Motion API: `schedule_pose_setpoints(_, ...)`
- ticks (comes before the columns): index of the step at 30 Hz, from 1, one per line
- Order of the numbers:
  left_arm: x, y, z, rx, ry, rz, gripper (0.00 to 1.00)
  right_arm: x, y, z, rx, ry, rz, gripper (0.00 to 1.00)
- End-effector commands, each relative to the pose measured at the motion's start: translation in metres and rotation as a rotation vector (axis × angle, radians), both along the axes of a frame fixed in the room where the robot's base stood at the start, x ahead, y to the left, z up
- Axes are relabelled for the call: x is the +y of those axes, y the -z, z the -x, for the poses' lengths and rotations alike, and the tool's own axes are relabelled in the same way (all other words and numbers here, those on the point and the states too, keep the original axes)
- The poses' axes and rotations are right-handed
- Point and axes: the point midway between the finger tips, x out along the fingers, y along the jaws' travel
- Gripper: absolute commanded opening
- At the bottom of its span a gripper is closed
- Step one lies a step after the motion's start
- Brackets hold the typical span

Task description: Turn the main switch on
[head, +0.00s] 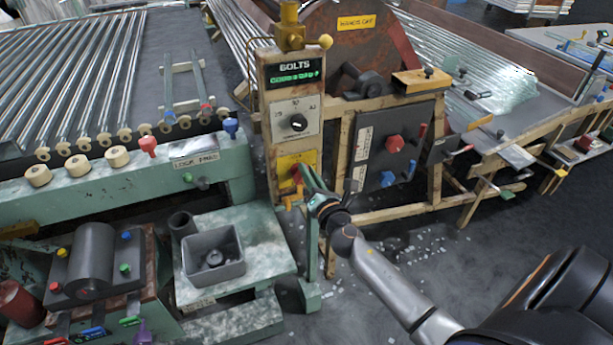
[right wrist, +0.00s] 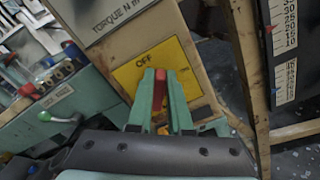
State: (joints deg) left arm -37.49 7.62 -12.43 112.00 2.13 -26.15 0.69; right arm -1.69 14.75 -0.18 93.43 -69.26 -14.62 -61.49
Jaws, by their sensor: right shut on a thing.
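The main switch is a red lever (head: 297,171) on a yellow plate (head: 284,161), low on the upright wooden panel (head: 271,130) under a dial. In the right wrist view the plate (right wrist: 187,58) reads OFF above the red lever (right wrist: 160,89). My right gripper (head: 304,175) reaches the plate from the lower right. In the right wrist view its green fingers (right wrist: 161,82) are shut on the lever, one on each side. The fingers hide part of the lever and the lower plate. My left gripper is not in view.
A black dial (head: 298,122) sits above the switch. A dark box (head: 392,150) with red and blue knobs stands to the right on a wooden frame. A green bench (head: 120,180) lies left, with a grey tray (head: 213,257) below. The floor at right (head: 440,245) has scattered shards.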

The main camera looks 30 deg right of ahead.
Motion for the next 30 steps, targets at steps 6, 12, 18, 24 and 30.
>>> schedule_pose_setpoints(6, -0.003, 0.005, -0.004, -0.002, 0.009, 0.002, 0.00, -0.004, 0.005, 0.001, -0.050, 0.001, -0.204, 0.00)
schedule_pose_setpoints(12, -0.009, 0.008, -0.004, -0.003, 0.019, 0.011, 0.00, -0.006, 0.009, 0.002, -0.094, 0.000, -0.389, 0.00)
schedule_pose_setpoints(18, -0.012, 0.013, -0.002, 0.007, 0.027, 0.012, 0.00, -0.008, 0.012, 0.002, -0.137, 0.001, -0.572, 0.00)
schedule_pose_setpoints(24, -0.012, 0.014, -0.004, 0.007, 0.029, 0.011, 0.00, -0.009, 0.016, 0.002, -0.175, 0.002, -0.730, 0.00)
schedule_pose_setpoints(30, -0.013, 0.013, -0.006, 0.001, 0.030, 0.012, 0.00, -0.010, 0.018, 0.002, -0.204, 0.000, -0.849, 0.00)
